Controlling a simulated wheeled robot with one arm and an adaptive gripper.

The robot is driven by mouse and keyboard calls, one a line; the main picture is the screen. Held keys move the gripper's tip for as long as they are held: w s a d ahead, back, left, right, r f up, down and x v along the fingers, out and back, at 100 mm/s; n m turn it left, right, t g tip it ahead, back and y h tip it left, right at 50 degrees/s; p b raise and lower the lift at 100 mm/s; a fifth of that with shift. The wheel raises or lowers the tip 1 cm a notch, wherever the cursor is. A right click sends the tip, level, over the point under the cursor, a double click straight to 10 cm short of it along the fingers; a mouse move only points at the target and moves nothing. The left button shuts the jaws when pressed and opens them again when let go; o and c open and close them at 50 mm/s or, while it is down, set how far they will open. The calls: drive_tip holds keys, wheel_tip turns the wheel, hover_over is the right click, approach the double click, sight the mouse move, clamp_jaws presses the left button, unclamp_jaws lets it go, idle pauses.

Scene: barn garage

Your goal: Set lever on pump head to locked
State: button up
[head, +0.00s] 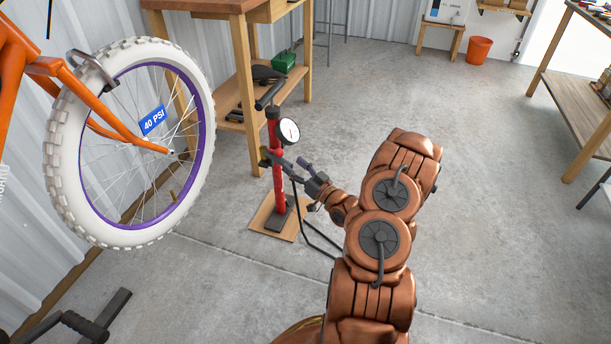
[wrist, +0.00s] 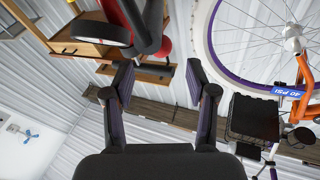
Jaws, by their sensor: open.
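A red floor pump (head: 279,185) stands upright on a small wooden board, with a black handle and a round white gauge (head: 289,131). A small dark fitting (head: 265,159) sits at its side below the gauge; I cannot tell if this is the pump head, and no lever or lever position can be made out. My gripper (head: 296,163) is close to the right side of the pump, below the gauge. In the wrist view my gripper (wrist: 158,82) is open, with nothing between its fingers. The gauge (wrist: 88,27) and red pump parts show beyond the fingers there.
A bike wheel (head: 64,165) with a white tyre and a "40 PSI" tag (head: 152,120) is left of the pump. A wooden workbench (head: 240,60) stands behind. A black hose (head: 312,236) loops below my gripper.

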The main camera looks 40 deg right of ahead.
drive_tip(key=shift+v, duration=2.25)
